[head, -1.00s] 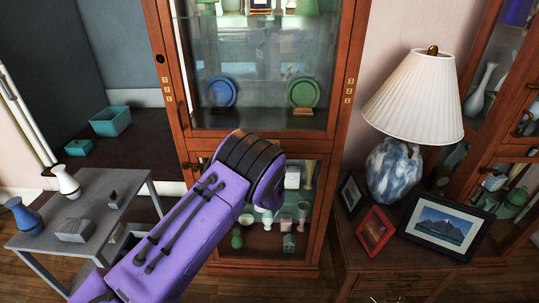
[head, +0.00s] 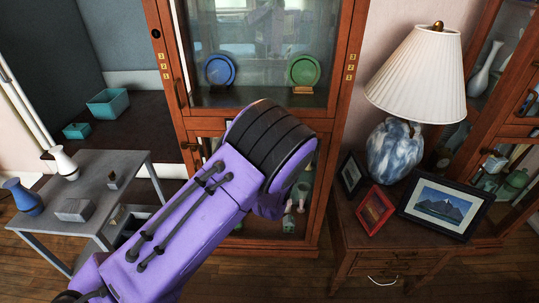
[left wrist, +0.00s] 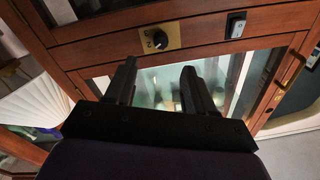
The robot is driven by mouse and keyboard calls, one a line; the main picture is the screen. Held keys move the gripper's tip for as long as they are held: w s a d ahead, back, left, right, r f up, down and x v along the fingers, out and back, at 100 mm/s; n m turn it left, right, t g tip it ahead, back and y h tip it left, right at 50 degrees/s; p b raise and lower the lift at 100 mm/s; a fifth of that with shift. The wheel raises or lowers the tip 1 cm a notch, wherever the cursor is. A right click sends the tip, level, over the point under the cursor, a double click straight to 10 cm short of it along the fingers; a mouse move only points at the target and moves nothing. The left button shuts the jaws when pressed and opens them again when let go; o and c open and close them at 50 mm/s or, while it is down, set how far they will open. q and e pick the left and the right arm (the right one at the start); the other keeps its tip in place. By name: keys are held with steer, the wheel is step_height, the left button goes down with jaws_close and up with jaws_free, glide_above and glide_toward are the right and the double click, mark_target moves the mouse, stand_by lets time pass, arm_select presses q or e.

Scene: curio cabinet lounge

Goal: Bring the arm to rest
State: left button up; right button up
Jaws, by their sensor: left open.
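My purple left arm (head: 185,225) comes up from the bottom left in the head view. Its dark-banded joint (head: 270,145) is raised in front of the tall wooden cabinet (head: 185,110) and hides part of its lower door. The gripper itself is hidden behind the arm there. In the left wrist view my left gripper (left wrist: 158,75) is open, its two black fingers apart with nothing between them. Beyond the fingers is a glass pane of a wooden cabinet, with a dial (left wrist: 158,39) and a dark switch (left wrist: 236,25) on the frame. My right gripper is out of view.
A grey side table (head: 110,175) at the left bears a blue vase (head: 25,198), a white vase (head: 64,163) and small blocks. At the right, a wooden chest (head: 360,237) holds a lamp (head: 415,75) and picture frames (head: 443,208). Some floor shows in front.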

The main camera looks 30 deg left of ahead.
arm_select(q)
steer(key=shift+s+d, duration=0.1)
steer(key=shift+s, duration=0.15)
stand_by(0.3)
steer(key=s+d+f+n+g+h, duration=0.25)
steer(key=s+f+g+h, duration=0.2)
steer(key=s+f, duration=1)
steer(key=s+d+f+g, duration=0.1)
steer(key=s+f, duration=0.3)
steer(key=s, duration=0.4)
steer(key=s+d+f+n+g+h, duration=0.1)
steer(key=s+f+g, duration=0.3)
steer(key=s, duration=0.3)
steer(key=s+d+f+g+h, duration=0.1)
steer(key=s+f+g, duration=0.1)
steer(key=s+f, duration=0.4)
steer(key=s, duration=0.2)
steer(key=shift+s+d+n+g, duration=0.25)
steer(key=shift+s+n+g, duration=0.1)
steer(key=shift+h, duration=0.25)
